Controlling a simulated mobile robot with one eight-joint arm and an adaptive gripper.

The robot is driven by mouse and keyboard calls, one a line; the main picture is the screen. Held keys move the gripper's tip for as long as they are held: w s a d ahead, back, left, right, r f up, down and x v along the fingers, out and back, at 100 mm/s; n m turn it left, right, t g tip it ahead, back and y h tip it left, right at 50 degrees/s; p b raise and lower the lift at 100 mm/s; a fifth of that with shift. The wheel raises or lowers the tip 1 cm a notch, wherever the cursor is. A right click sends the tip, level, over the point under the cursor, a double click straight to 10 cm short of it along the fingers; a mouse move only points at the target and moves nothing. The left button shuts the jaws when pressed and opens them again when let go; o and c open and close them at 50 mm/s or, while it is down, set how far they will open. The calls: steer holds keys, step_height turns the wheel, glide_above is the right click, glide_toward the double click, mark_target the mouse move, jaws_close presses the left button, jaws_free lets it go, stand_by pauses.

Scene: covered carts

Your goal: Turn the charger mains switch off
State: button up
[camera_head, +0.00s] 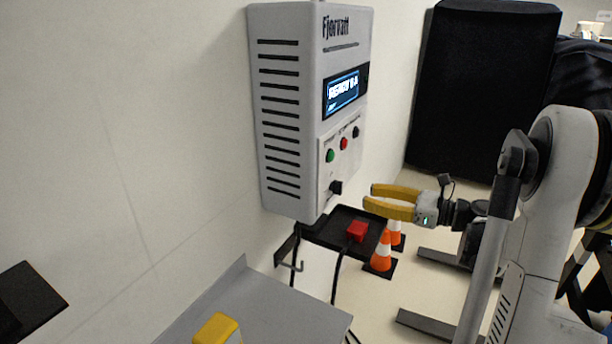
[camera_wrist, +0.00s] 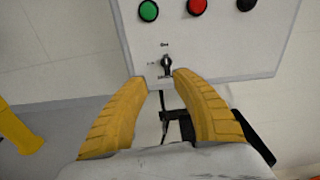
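The charger (camera_head: 290,110) is a grey wall box with side vents, a lit display and a front panel. Its mains switch (camera_head: 336,187) is a small black knob low on the panel, under the green button (camera_head: 330,155). In the wrist view the switch (camera_wrist: 166,64) stands between and just beyond my fingertips, with small markings around it too blurred to read fully. My gripper (camera_head: 370,198) has yellow fingers. It is open and empty, to the right of the switch in the head view, apart from it. In the wrist view the fingers (camera_wrist: 160,78) straddle the switch's line.
A red button (camera_head: 344,143) and a black button (camera_head: 356,132) sit beside the green one. Black cables hang below the charger. A dark tray with a red block (camera_head: 357,231), traffic cones (camera_head: 382,250) and a grey surface (camera_head: 260,305) lie lower down.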

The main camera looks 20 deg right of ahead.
mark_target(342, 185)
steer(key=shift+m+t+y, duration=0.3)
steer(key=shift+m, duration=0.1)
steer(key=x, duration=0.3)
steer(key=b+x, duration=0.1)
steer(key=x, duration=0.2)
steer(key=w+d+b+x, duration=0.1)
steer(key=x, duration=0.3)
steer(key=shift+s, duration=0.1)
jaws_close()
